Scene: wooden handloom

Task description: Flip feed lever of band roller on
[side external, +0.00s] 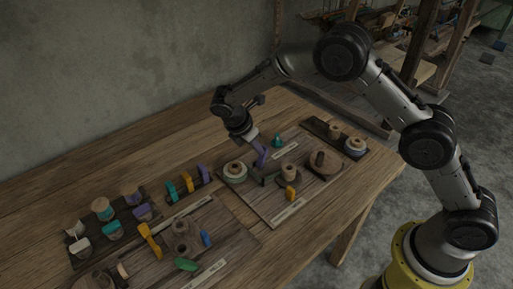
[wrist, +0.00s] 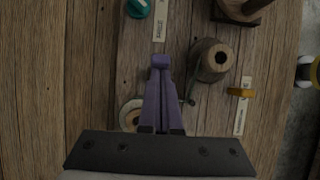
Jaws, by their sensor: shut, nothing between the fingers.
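My gripper (side external: 262,164) is over the right-hand board (side external: 270,209). Its purple fingers (wrist: 160,62) are closed together and empty. A tan spool-like roller (wrist: 212,62) stands right of the fingertips in the wrist view; it also shows in the side view (side external: 289,172). A thin dark lever (wrist: 190,99) is beside the roller, close to the fingers. An orange lever (wrist: 241,92) sits further right, by a label strip; it shows in the side view too (side external: 291,193). The label writing is too small to read, so I cannot tell which lever is the feed lever.
A teal knob (wrist: 138,8) is beyond the fingertips. A round pale disc (side external: 235,170) is left of my fingers in the side view. A wooden block with a peg (side external: 324,162) stands right. Another board (side external: 212,225) with several coloured levers lies left.

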